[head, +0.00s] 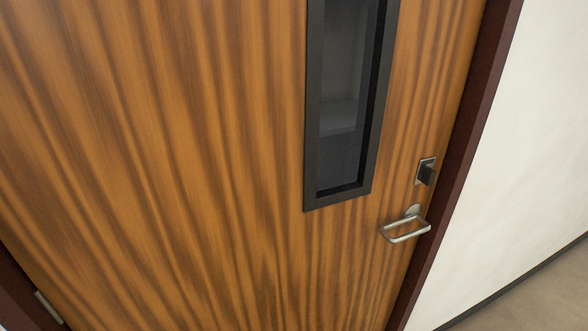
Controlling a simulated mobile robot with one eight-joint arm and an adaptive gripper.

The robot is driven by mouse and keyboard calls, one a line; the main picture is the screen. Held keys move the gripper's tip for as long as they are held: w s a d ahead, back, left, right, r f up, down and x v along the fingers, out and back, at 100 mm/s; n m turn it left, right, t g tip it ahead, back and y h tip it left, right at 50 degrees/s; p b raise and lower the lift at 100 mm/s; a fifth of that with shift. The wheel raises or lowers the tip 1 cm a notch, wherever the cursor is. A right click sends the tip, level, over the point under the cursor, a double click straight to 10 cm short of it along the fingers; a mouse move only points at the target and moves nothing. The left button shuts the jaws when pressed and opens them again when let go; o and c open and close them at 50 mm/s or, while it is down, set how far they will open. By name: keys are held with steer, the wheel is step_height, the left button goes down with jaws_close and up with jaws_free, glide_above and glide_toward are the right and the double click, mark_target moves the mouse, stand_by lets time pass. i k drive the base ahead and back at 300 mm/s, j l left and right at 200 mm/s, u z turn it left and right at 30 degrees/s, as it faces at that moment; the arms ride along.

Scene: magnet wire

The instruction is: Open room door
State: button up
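The room door (220,190) is brown striped wood and fills most of the head view. It looks closed in its dark red frame (462,150). A silver lever handle (406,230) sits near the door's right edge. A dark lock knob on a silver plate (426,172) is just above the handle. A narrow window with a black frame (312,150) is set in the door left of the handle. My gripper is not in view, and nothing touches the handle.
A hinge (48,306) shows at the lower left edge of the door. A white wall (530,150) stands right of the frame, with a dark baseboard (510,285). A patch of bare brownish floor (545,300) shows at the lower right.

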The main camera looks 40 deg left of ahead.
mark_target(159, 159)
steer(key=u, duration=1.9)
